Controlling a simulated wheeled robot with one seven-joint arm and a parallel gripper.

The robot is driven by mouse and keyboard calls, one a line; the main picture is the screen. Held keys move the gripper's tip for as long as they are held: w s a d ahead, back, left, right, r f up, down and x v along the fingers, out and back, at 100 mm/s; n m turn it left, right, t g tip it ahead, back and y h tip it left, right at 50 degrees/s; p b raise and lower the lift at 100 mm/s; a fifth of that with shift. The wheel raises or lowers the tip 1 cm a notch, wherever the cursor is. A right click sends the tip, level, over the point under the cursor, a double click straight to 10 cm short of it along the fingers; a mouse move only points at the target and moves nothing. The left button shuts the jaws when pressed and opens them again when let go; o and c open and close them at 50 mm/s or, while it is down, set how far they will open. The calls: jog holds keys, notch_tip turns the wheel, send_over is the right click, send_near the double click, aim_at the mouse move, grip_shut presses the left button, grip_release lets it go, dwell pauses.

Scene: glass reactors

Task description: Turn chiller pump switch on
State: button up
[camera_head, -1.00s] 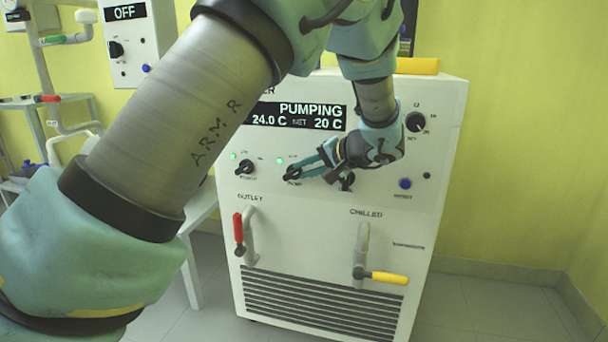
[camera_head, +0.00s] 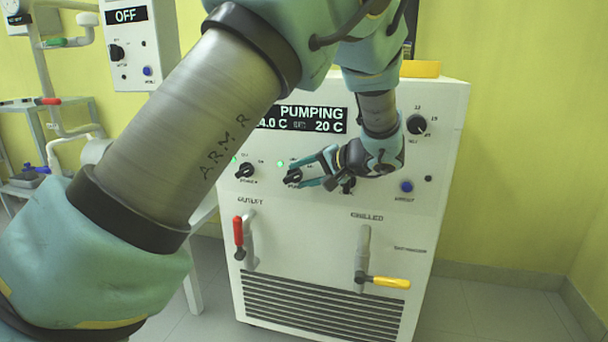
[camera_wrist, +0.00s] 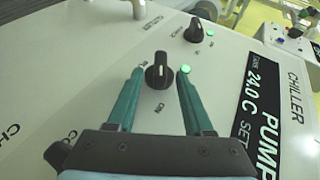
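The chiller (camera_head: 340,225) is a white cabinet whose display (camera_head: 312,119) reads PUMPING, with 20 C at right. The pump switch is a black knob (camera_head: 292,177) on its front panel, beside a lit green lamp (camera_head: 281,163). In the wrist view the knob (camera_wrist: 157,71) stands between and just beyond the fingertips, its white mark toward the top. The lit lamp (camera_wrist: 185,70) is by the right fingertip. My gripper (camera_head: 298,173) is open, its teal fingers spread on either side of the knob with gaps showing.
Another black knob (camera_head: 246,170) is left of the pump switch, with its own green lamp. A dial (camera_head: 416,124) and blue button (camera_head: 406,187) are at right. Below are a red-handled valve (camera_head: 239,232) and a yellow-handled valve (camera_head: 388,282). A panel reading OFF (camera_head: 126,14) hangs at upper left.

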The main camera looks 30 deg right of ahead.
jog(key=shift+d, duration=0.1)
jog(key=p+v, duration=0.1)
jog(key=v, duration=0.9)
jog(key=shift+s+r+p, duration=0.15)
jog(key=shift+s+p, duration=0.2)
jog(key=shift+s, duration=0.05)
jog(key=w+a+f+n+g, duration=0.1)
jog(key=w+a+f+g, duration=0.25)
jog(key=a, duration=0.65)
jog(key=w+a+f+n+g, duration=0.2)
jog(key=w+a+f+g, duration=0.15)
jog(key=a, duration=0.65)
jog(key=s+a+f+n+g+h, duration=0.1)
jog(key=s+a+n+g+h, duration=0.2)
jog(key=a, duration=0.9)
jog(key=s+a+f+n+h, duration=0.15)
jog(key=s+a+n, duration=0.3)
jog(key=a, duration=0.75)
notch_tip(320, 180, up, 29)
jog(key=p, duration=2.8)
jog(key=shift+d+p, duration=0.3)
jog(key=shift+p, duration=0.05)
jog(key=shift+s+f+m+h, duration=0.1)
jog(key=shift+s+m+h, duration=0.05)
jog(key=shift+m+h, duration=0.1)
